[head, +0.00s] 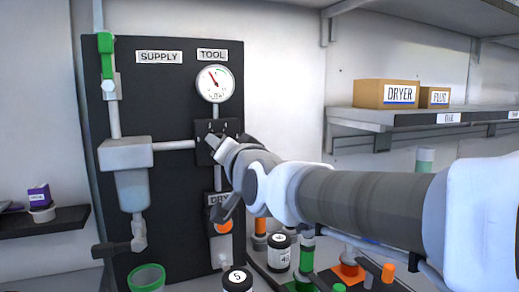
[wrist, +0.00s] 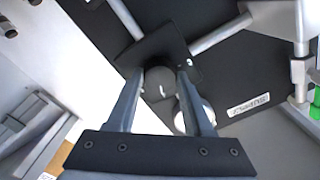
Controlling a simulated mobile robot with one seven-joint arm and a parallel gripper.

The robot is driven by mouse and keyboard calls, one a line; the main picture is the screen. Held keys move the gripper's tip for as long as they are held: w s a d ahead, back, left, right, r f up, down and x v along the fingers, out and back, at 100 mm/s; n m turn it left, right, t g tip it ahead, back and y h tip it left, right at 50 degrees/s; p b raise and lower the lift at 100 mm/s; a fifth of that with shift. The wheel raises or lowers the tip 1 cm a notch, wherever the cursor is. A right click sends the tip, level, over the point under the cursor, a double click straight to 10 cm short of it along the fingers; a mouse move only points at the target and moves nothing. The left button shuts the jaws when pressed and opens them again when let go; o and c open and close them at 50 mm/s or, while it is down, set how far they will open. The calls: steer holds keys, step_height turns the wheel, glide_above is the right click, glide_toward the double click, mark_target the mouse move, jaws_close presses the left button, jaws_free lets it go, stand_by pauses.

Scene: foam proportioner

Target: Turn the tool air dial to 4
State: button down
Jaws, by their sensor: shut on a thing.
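The tool air dial is a dark round knob (wrist: 160,82) on a square black plate (wrist: 150,45) in the wrist view. In the head view the plate (head: 230,127) sits under the TOOL gauge (head: 214,84), with small white marks too small to read. The gauge is round and white, and its red needle points to the upper left. My gripper (wrist: 162,76) is shut on the knob, one finger on each side. In the head view my gripper (head: 214,146) reaches the plate from the right and hides most of the knob.
A grey filter unit (head: 130,165) and green-handled valve (head: 106,62) are at the left of the black panel (head: 165,90). A shelf (head: 420,118) with cardboard boxes (head: 387,94) is at the right. Several jars and bottles, including a black-lidded jar (head: 237,279), stand below my arm.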

steer(key=shift+c, duration=1.5)
jaws_free()
steer(key=shift+s, duration=0.1)
steer(key=p+v, duration=0.2)
steer(key=v, duration=1.5)
steer(key=shift+d, duration=0.1)
steer(key=s+d+f+n+g+h, duration=0.1)
steer(key=s+d+f+g+h, duration=0.35)
steer(key=d+f, duration=0.5)
steer(key=s+d+f+n+g+h, duration=0.1)
steer(key=s+d+f+g+h, duration=0.45)
steer(key=f, duration=0.75)
step_height(320, 180, up, 20)
steer(key=w+d+y+p, duration=0.1)
steer(key=y+p, duration=0.1)
steer(key=p, duration=1.8)
steer(key=shift+w+g, duration=0.25)
steer(key=shift+g, duration=0.05)
